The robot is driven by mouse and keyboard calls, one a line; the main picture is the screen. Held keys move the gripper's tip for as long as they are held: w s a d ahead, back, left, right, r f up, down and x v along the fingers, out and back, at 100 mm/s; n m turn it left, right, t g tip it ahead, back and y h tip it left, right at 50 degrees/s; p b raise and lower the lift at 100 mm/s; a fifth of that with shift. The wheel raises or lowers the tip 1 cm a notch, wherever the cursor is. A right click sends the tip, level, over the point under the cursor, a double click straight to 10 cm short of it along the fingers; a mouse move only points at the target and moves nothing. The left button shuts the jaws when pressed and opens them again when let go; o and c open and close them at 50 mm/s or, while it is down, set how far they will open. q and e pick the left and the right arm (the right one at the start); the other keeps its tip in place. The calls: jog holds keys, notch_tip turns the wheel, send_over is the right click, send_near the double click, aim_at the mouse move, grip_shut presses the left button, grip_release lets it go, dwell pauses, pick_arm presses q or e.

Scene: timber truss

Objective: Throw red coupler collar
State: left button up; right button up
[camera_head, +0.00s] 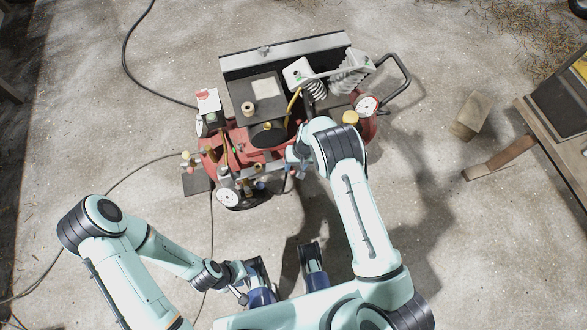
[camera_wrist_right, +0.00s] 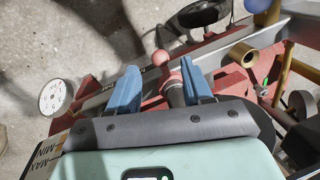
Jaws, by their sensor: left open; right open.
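The red coupler collar (camera_wrist_right: 174,77) shows in the right wrist view as a small dull-red sleeve on a dark fitting, with a pinkish round knob just beyond it. My right gripper (camera_wrist_right: 155,88) is open, with its two blue fingers on either side of the fitting. I cannot tell whether either finger touches it. In the head view my right gripper (camera_head: 294,163) is at the front right of the red compressor (camera_head: 262,150), and its arm hides much of that spot. My left gripper (camera_head: 241,273) is open, well below the compressor in the picture, away from the collar.
The compressor's front carries gauges (camera_head: 227,182), valves and a brass ring (camera_wrist_right: 242,54) close to the right fingers. A white-faced gauge (camera_wrist_right: 55,97) lies left of them. A black hose (camera_head: 128,60) crosses the floor. A wooden bench (camera_head: 560,140) stands at far right.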

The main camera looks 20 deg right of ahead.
aim_at(293, 170)
pick_arm(q)
jog(key=shift+w+f, duration=0.15)
jog(key=shift+f, duration=0.05)
pick_arm(e)
jog(key=shift+a+f, duration=0.15)
jog(key=shift+f, duration=0.65)
jog(key=shift+a+f, duration=0.15)
jog(key=shift+f, duration=0.6)
grip_shut()
